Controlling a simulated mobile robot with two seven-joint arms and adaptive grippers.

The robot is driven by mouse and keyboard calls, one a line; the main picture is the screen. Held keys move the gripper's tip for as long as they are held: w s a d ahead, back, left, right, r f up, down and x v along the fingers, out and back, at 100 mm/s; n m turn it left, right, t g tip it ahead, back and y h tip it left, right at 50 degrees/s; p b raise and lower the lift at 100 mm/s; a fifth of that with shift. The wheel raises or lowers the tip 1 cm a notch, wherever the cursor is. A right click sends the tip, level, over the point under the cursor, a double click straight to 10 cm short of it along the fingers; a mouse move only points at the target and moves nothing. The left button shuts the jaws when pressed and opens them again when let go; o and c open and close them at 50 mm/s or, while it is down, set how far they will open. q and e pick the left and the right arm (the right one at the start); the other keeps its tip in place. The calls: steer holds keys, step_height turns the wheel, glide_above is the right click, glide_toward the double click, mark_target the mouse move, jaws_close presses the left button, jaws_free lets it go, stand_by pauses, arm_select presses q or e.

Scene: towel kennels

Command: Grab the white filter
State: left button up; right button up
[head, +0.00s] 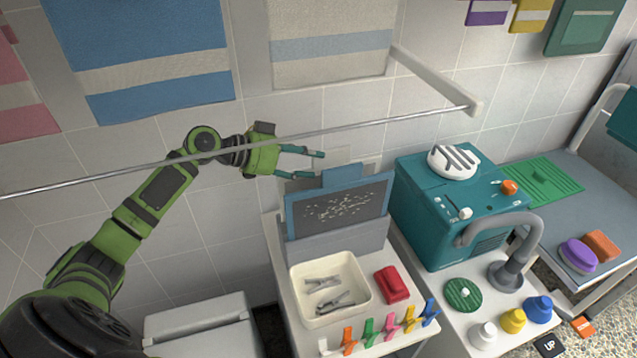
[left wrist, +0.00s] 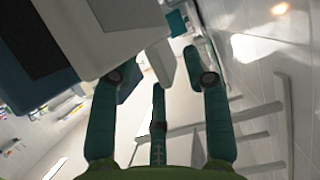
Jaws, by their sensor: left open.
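A white round slotted piece (head: 453,161), which looks like the white filter, lies on top of the teal machine (head: 440,235). A blue-framed dark mesh screen (head: 341,207) with pale specks stands upright at the back of the white cart. My left gripper (head: 314,166) is open and empty, close to the top tab of this screen and left of the white slotted piece. In the left wrist view its fingers (left wrist: 157,90) are spread, with a large pale and dark panel close at upper left. The white piece cannot be made out there. My right gripper is not in view.
A metal towel rail (head: 350,126) crosses in front of the wall by my left arm. The cart holds a cream tray (head: 358,307), a red block (head: 392,285) and several coloured clips. A grey bent hose (head: 520,250) stands right of the machine.

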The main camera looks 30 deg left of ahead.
mark_target(338, 161)
arm_select(q)
steer(key=shift+w+d+r+p, duration=0.4)
steer(key=shift+w+d+p, duration=0.15)
steer(key=shift+d, duration=0.15)
steer(key=p+x, duration=0.2)
steer(key=x, duration=0.1)
steer(key=shift+d+r, duration=0.15)
steer(key=shift+d, duration=0.2)
steer(key=shift+w+d+f+p, duration=0.5)
steer(key=shift+w+f, duration=0.2)
steer(key=shift+w, duration=0.1)
steer(key=shift+w+d+f, duration=0.1)
steer(key=shift+w+f, duration=0.05)
steer(key=shift+f, duration=0.05)
steer(key=shift+d, duration=0.1)
steer(key=shift+c, duration=1.2)
jaws_close()
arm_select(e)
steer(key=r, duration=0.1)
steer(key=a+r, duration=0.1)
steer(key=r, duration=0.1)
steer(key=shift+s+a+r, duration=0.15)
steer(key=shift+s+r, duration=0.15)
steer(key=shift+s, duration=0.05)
